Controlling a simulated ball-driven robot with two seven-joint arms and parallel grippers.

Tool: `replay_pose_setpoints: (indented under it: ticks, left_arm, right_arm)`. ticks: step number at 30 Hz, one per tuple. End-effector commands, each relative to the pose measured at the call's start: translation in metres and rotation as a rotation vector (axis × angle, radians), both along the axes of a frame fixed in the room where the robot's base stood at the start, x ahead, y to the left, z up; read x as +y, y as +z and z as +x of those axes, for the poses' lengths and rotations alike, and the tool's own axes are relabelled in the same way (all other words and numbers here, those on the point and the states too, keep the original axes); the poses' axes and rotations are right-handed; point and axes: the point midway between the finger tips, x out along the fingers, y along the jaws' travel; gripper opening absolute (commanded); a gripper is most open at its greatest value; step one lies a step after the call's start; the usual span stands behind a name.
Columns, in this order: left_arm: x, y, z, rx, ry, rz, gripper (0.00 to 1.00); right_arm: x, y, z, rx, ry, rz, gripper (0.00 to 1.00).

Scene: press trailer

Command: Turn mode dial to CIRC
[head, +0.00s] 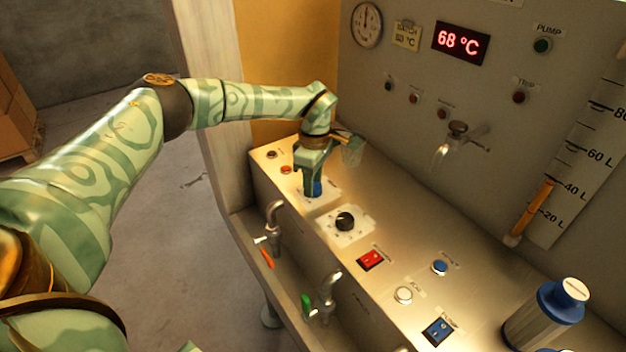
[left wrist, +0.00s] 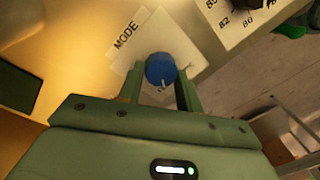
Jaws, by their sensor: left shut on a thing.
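The mode dial is a blue round knob (left wrist: 161,68) on a white plate marked MODE (left wrist: 126,36). In the head view the blue knob (head: 315,188) shows just below my left gripper (head: 312,180), on the sloped metal panel. My left gripper, also in the left wrist view (left wrist: 161,84), has its two fingers on either side of the knob and is shut on it. A light mark shows on the knob; the position labels are too small or hidden to read. My right gripper is not in view.
A black dial (head: 345,220) sits close by on the panel. A red switch (head: 370,260), blue button (head: 439,267) and white button (head: 403,295) lie nearer. The back wall carries a 68 °C display (head: 460,42).

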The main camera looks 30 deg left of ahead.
Motion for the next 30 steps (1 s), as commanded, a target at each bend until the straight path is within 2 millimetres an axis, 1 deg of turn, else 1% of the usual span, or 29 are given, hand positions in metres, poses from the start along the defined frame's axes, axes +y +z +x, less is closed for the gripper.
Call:
replay_pose_setpoints:
  ticks: [5,11,18,30]
  left_arm:
    - [0.000,0.002,-0.001,0.001,0.049,0.000,0.12]
    - [0.000,0.004,-0.001,0.001,0.174,-0.001,0.12]
    - [0.000,0.005,-0.002,0.000,0.393,0.000,0.12]
    - [0.000,0.004,-0.003,0.001,0.774,-0.001,0.12]
  right_arm:
    - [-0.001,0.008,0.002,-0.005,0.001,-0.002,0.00]
    - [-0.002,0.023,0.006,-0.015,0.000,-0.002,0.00]
    - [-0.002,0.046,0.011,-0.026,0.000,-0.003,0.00]
    - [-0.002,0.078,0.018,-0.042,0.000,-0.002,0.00]
